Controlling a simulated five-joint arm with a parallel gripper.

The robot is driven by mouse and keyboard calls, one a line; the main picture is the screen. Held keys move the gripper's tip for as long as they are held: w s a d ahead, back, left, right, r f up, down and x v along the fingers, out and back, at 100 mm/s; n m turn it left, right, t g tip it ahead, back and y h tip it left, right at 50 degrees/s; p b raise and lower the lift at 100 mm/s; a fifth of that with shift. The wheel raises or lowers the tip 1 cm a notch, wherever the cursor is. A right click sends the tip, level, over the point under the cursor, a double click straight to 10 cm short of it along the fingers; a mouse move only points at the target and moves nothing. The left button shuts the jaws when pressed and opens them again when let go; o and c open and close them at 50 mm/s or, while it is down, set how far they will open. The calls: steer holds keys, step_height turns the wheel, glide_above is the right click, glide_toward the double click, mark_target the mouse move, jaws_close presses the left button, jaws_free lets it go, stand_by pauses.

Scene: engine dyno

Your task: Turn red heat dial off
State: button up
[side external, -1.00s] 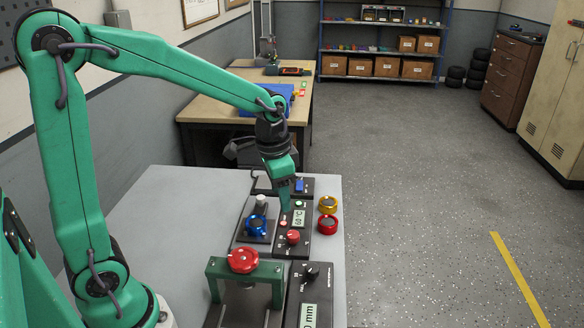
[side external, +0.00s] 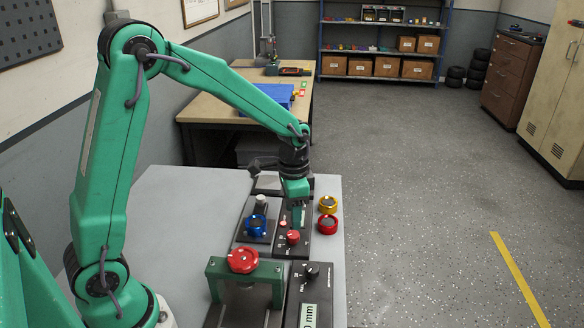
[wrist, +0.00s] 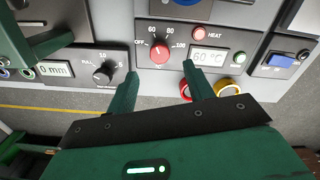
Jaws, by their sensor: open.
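The red heat dial (wrist: 159,51) sits on a dark control panel (wrist: 218,76), with OFF marked at its left and 60, 80 and 100 around it. Its white pointer line appears to aim up, near the 60 mark. The display (wrist: 208,58) reads 60 °C, beside a red HEAT lamp (wrist: 199,33). My gripper (wrist: 159,72) is open and empty, its two green fingers apart on either side of the dial's line. In the side view my gripper (side external: 298,220) is just behind the red dial (side external: 293,237), which stays visible.
A blue knob (side external: 256,225) is left of the panel. Yellow (side external: 328,204) and red (side external: 328,224) round parts lie to the right. A green frame with a red handwheel (side external: 243,260) stands in front. A black knob (wrist: 103,74) on a neighbouring panel is near the left finger.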

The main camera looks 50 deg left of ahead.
mark_target(293, 234)
steer(key=shift+f, duration=3.25)
steer(key=c, duration=1)
